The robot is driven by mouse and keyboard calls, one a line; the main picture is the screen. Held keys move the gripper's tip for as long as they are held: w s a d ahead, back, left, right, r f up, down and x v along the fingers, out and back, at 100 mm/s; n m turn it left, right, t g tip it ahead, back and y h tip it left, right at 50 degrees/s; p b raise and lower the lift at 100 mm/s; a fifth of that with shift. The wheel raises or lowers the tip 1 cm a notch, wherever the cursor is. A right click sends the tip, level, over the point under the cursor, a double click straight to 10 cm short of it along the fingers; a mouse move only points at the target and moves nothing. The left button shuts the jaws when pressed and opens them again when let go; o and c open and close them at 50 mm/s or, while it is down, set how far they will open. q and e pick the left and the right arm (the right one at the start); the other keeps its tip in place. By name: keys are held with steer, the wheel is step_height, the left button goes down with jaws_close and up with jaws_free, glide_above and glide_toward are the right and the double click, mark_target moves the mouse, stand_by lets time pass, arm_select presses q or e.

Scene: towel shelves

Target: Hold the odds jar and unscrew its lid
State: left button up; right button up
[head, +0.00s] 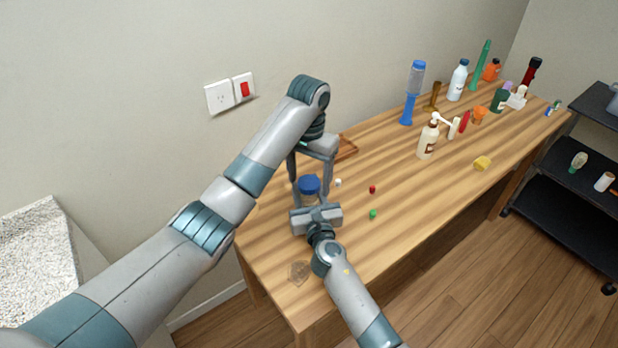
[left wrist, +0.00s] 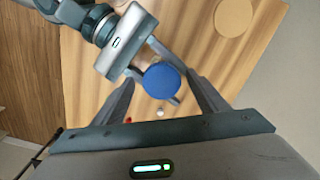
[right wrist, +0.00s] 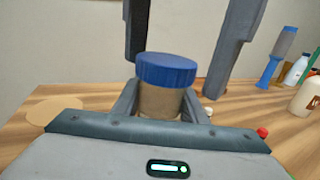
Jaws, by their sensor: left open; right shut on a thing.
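The odds jar (right wrist: 160,101) stands upright on the wooden table, with its blue lid (head: 309,184) on top. The lid also shows from above in the left wrist view (left wrist: 161,80) and from the side in the right wrist view (right wrist: 166,69). My right gripper (right wrist: 160,108) is shut on the jar's body from the side, below the lid. My left gripper (left wrist: 162,92) points down from above, its open fingers on either side of the lid with gaps between. The jar's lower part is hidden by my right gripper.
Small red (head: 372,189), green (head: 373,214) and white (head: 338,182) pieces lie right of the jar. A soap bottle (head: 428,137), yellow block (head: 482,163) and several bottles stand farther right.

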arm_select(q)
steer(key=shift+m, duration=1.5)
steer(key=shift+s+m, duration=0.1)
steer(key=shift+m, duration=1.4)
steer(key=shift+a, duration=0.1)
steer(key=shift+m, duration=1.5)
